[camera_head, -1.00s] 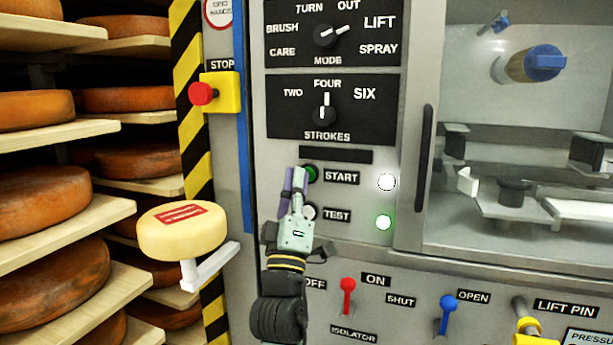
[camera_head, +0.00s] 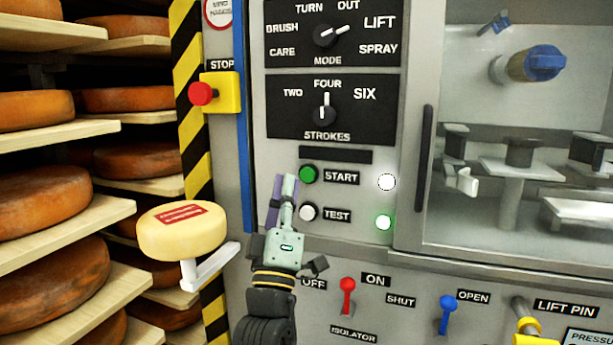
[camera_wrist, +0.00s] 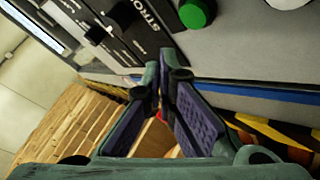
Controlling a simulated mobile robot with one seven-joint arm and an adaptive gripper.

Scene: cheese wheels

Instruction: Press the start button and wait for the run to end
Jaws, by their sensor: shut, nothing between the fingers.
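The green START button (camera_head: 308,175) is on the grey panel, left of its START label, and is fully visible. It also shows at the top of the wrist view (camera_wrist: 197,13). My gripper (camera_head: 284,182) is just below and left of the button, apart from it in the picture. Its fingertips (camera_wrist: 168,65) are shut with nothing between them. The white TEST button (camera_head: 308,213) is right beside my fingers. Two indicator lamps are at the right, one white (camera_head: 386,182) and one lit green (camera_head: 384,222).
A red STOP button (camera_head: 202,94) on a yellow box is at upper left. A pale cheese wheel (camera_head: 181,230) sits on a white bracket. Shelves of cheese wheels (camera_head: 48,198) fill the left. Behind the window at right is a machine chamber (camera_head: 570,95). Red (camera_head: 347,290) and blue (camera_head: 447,310) levers are below.

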